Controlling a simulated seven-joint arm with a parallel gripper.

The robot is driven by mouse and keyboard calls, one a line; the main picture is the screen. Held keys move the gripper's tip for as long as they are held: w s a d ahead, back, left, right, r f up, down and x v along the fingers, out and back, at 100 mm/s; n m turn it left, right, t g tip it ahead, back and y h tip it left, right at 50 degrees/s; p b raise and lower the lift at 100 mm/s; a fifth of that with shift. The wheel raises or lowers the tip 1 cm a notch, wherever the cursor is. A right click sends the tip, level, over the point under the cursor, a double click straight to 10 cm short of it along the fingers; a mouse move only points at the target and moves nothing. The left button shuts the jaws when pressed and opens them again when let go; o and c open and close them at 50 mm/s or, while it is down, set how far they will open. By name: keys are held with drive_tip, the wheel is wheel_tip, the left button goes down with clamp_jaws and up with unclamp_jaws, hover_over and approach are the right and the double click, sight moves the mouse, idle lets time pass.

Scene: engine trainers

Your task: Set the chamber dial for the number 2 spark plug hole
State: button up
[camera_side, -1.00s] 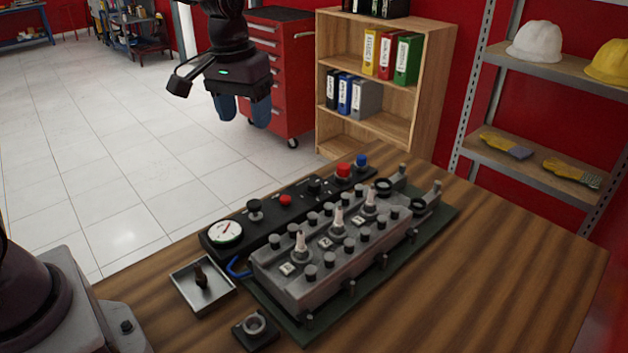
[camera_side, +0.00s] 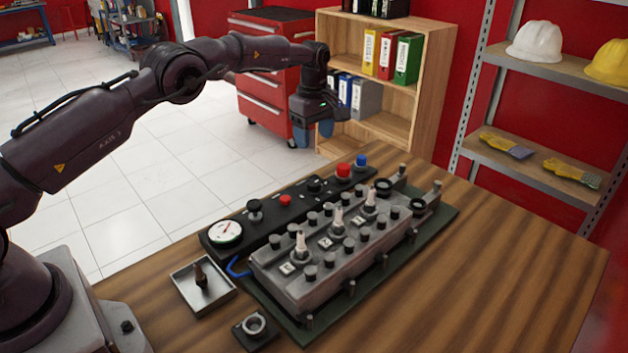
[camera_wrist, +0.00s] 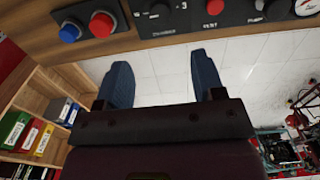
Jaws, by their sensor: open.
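The chamber dial (camera_side: 314,186) is a small black knob on the black control panel (camera_side: 268,233) along the head's far side. It shows at the top edge of the wrist view (camera_wrist: 158,10), partly cut off, with a "3" mark beside it; its setting cannot be read. The grey engine head (camera_side: 335,262) has three spark plugs standing in it; the middle one (camera_side: 338,218) has a small tag beside it, too small to read. My gripper (camera_side: 313,132) has its blue fingers apart and empty, above and beyond the panel, touching nothing; they also show in the wrist view (camera_wrist: 160,60).
Beside the dial are a large red button (camera_side: 343,170), a blue button (camera_side: 360,160) and a small red test button (camera_side: 285,200). A gauge (camera_side: 225,232), metal tray (camera_side: 188,299) and small socket block (camera_side: 254,325) are nearer. A bookshelf (camera_side: 435,95) stands behind the table.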

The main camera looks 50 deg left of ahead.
sight(314, 183)
wheel_tip(314, 183, down, 13)
drive_tip(key=shift+r, duration=0.15)
idle(0.4)
drive_tip(key=c, duration=0.9)
